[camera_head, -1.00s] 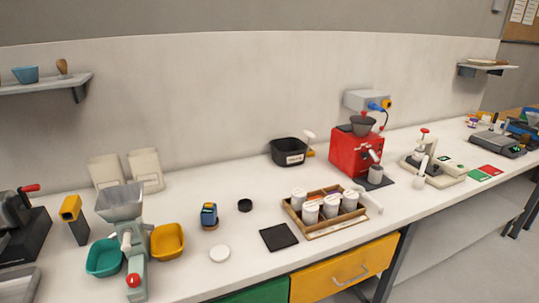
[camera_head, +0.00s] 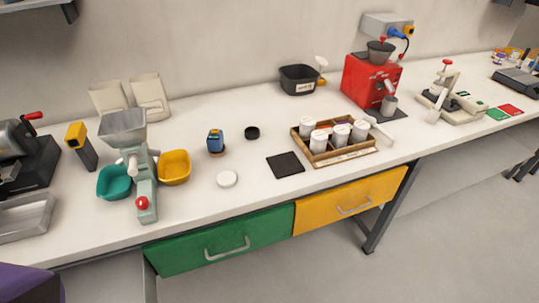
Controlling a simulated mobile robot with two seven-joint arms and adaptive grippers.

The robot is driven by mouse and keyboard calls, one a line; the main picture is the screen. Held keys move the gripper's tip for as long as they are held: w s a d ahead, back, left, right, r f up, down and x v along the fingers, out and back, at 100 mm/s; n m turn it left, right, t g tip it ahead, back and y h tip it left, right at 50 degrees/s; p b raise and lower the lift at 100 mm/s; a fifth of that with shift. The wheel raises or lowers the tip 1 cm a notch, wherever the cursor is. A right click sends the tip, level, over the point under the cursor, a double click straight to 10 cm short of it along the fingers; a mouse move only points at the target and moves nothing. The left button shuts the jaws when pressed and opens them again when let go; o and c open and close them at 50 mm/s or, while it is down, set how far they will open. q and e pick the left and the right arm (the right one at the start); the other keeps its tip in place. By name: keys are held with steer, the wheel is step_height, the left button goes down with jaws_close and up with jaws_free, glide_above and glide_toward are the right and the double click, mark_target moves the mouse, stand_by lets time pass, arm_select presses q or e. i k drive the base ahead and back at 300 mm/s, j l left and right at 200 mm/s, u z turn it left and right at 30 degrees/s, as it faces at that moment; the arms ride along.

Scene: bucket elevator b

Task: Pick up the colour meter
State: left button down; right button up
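A small dark blue device with an orange-brown base (camera_head: 215,142) stands upright on the white bench, left of the middle. It looks like the colour meter, but no label can be read at this size. A white round disc (camera_head: 227,179) lies in front of it and a black round cap (camera_head: 252,133) lies to its right. Nothing touches the device. Neither of my grippers shows in the head view.
A grinder (camera_head: 142,170) with teal and yellow bins stands left of the device. A yellow-and-black handheld tool (camera_head: 82,146) is farther left. A black mat (camera_head: 285,164) and a wooden tray (camera_head: 345,156) of white jars lie right. Green (camera_head: 220,240) and yellow (camera_head: 350,199) drawers are below.

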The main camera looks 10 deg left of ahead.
mark_target(216, 146)
steer(key=i+u, duration=0.2)
steer(key=u, duration=0.15)
steer(key=i+l+u, duration=0.15)
steer(key=u, duration=0.2)
steer(key=i+l+u, duration=0.15)
steer(key=u, duration=0.15)
steer(key=i, duration=0.1)
